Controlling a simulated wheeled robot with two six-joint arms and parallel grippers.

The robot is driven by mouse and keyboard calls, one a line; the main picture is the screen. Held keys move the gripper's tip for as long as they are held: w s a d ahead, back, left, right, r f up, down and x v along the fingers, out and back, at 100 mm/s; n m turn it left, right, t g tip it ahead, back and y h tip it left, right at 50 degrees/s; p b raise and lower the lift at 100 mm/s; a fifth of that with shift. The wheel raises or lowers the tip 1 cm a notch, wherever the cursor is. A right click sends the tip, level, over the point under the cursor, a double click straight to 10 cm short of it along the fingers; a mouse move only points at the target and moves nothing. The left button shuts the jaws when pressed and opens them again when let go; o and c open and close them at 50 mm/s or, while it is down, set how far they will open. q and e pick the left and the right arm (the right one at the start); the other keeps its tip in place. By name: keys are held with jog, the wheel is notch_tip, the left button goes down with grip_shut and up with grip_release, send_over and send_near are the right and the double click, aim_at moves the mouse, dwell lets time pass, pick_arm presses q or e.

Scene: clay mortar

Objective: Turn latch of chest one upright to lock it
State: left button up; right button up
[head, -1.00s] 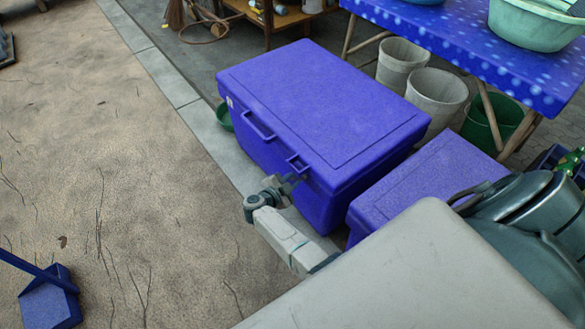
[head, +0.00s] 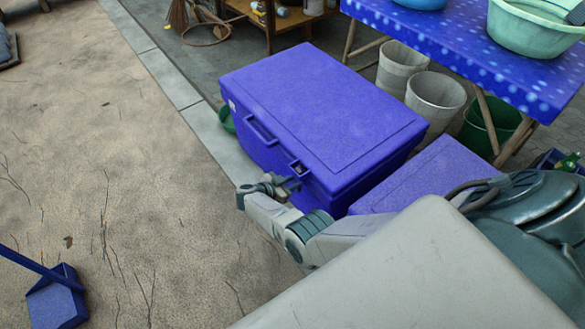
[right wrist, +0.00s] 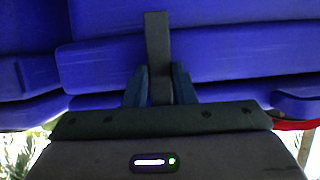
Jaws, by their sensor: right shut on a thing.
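A large blue chest (head: 320,105) with its lid closed stands on the paving, a blue handle (head: 259,131) on its front. My right gripper (head: 290,182) is at the chest's front, near the lid seam. In the right wrist view, my right gripper (right wrist: 160,88) is shut on a narrow dark grey latch (right wrist: 158,45), which runs vertically in that picture across the seam of the blue chest (right wrist: 230,55). The latch's lower end is between the fingers. In the head view my gripper partly covers the latch area. My left gripper is out of view.
A second blue chest (head: 425,175) stands close to the right. A blue table (head: 460,45) with basins is behind, with grey buckets (head: 435,98) beneath it. Open sandy ground (head: 110,140) lies left; a blue dustpan (head: 57,298) is at lower left.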

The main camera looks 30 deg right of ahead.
dwell(0.4)
jog(key=o, duration=1)
jog(key=shift+f, duration=0.1)
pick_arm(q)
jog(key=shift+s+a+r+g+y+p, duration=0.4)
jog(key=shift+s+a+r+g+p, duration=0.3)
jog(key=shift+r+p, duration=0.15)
pick_arm(e)
jog(key=shift+v, duration=5.5)
jog(key=shift+w, duration=0.15)
